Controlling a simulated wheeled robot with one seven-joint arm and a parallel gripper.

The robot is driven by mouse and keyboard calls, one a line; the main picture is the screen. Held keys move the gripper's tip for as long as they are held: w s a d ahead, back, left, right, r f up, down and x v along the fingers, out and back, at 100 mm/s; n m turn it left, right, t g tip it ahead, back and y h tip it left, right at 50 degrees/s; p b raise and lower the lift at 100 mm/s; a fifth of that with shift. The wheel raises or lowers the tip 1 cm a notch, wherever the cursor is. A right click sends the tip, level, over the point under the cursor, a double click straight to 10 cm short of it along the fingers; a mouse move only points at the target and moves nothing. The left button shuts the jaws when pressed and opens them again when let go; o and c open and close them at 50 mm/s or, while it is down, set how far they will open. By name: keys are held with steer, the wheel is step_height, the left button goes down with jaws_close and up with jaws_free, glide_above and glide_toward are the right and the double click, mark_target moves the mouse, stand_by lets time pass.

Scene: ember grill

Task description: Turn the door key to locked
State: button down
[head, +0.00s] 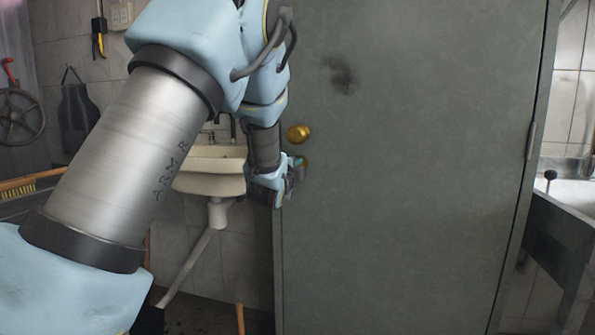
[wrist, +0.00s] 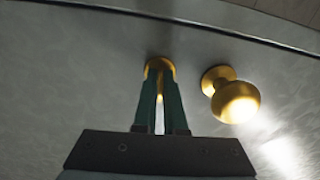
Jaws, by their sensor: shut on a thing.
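The grey metal door (head: 400,180) fills the middle and right of the head view. A round brass knob (head: 299,133) is on its left side, and the knob also shows in the wrist view (wrist: 236,100). My gripper (head: 296,168) is at the door's left edge, just below the knob. In the wrist view its two green fingers (wrist: 160,88) are shut on a small brass piece (wrist: 159,66) at the door, which I take to be the door key. The fingers cover most of it, so its turn angle cannot be told.
A cream washbasin (head: 208,170) with a drain pipe stands left of the door, behind my arm. A grey trough or sink (head: 563,225) is at the right. A valve wheel (head: 20,115) and an apron (head: 78,117) hang at the far left.

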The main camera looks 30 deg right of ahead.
steer(key=shift+m, duration=0.6)
steer(key=c, duration=1)
jaws_free()
steer(key=b+v, duration=0.1)
steer(key=v, duration=1)
steer(key=shift+w, duration=0.15)
